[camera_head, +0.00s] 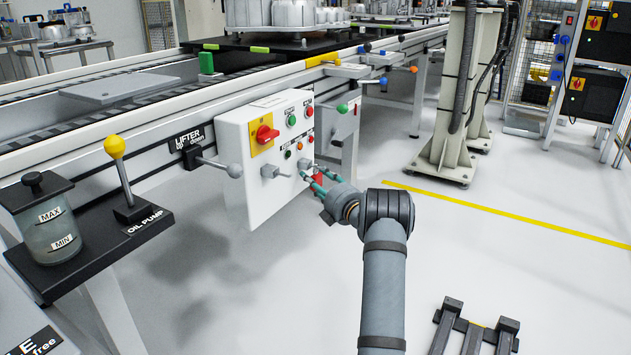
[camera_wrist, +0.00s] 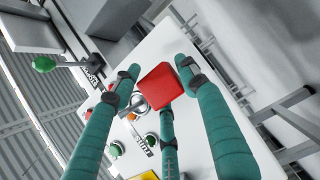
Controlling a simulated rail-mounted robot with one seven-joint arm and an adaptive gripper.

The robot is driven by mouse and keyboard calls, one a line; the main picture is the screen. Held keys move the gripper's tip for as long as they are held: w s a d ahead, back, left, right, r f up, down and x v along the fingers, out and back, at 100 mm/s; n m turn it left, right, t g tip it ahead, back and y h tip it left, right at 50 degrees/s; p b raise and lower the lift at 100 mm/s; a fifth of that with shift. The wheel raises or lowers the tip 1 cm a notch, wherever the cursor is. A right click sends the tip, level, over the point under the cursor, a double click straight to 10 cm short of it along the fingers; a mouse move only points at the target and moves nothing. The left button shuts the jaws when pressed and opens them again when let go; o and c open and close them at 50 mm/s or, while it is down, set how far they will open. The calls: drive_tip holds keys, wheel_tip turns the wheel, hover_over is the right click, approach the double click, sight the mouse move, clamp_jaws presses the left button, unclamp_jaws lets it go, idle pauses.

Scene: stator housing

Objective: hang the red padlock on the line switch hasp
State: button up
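The red padlock (camera_head: 318,180) is between my gripper's teal fingers in front of the white control panel (camera_head: 258,204). In the wrist view, the padlock's red body (camera_wrist: 160,88) fills the space between the fingertips of my gripper (camera_wrist: 158,72); the fingers look shut on it. A grey metal fitting (camera_wrist: 138,103) is right beside the padlock on the panel; it shows in the head view near the fingertips (camera_head: 304,163). I cannot tell whether the shackle is around it. A red rotary switch on a yellow plate (camera_head: 262,138) is at the panel's upper left.
A second grey fitting (camera_head: 270,171) juts from the panel below the yellow plate. Several buttons and lamps are close by. The floor below is clear.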

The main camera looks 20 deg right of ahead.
sight(319, 182)
drive_tip(key=o, duration=0.4)
drive_tip(key=shift+s, duration=0.1)
drive_tip(key=s+d+p, duration=0.1)
drive_tip(key=s+p, duration=0.2)
drive_tip(key=s, duration=0.7)
drive_tip(key=shift+p, duration=0.4)
drive_tip(key=shift+d, duration=0.1)
drive_tip(key=w+b, duration=0.1)
drive_tip(key=w, duration=0.2)
drive_tip(key=w+a+b, duration=0.1)
drive_tip(key=w, duration=0.3)
drive_tip(key=w+b, duration=0.2)
drive_tip(key=w, duration=0.1)
drive_tip(key=shift+w+a+f, duration=0.15)
drive_tip(key=shift+w, duration=0.1)
drive_tip(key=s, duration=0.1)
drive_tip(key=s+p, duration=0.1)
drive_tip(key=s, duration=0.1)
drive_tip(key=shift+s+d+r+p, duration=0.25)
drive_tip(key=shift+s+p, duration=0.1)
drive_tip(key=shift+p, duration=0.05)
drive_tip(key=shift+s+d+f, duration=0.1)
drive_tip(key=shift+s, duration=0.9)
drive_tip(key=shift+w, duration=0.1)
